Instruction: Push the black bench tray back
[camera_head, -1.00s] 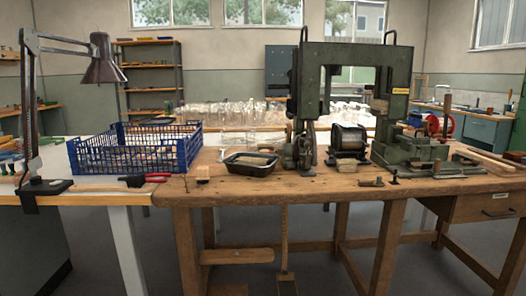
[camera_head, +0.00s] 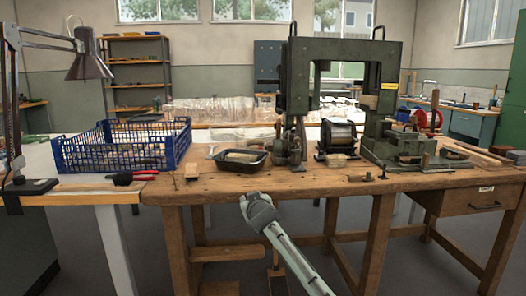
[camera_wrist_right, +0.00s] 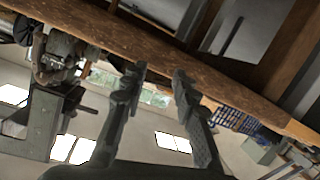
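The black bench tray (camera_head: 259,170) stands on the wooden workbench, left of the green machine, with something pale in it. My right arm comes in from the bottom in the head view. Its end, with the right gripper (camera_head: 250,203), is in front of the bench's front edge, below and apart from the tray. The fingers cannot be made out clearly there. In the right wrist view the right gripper (camera_wrist_right: 158,78) is open and empty, its two fingers apart, with the bench edge (camera_wrist_right: 190,62) beyond them. The tray cannot be made out in that view. My left gripper is not in view.
A blue crate (camera_head: 125,148) stands left of the tray, with a red-and-black tool (camera_head: 133,177) in front. A small wooden block (camera_head: 191,171) is beside the tray. The bench front is mostly clear.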

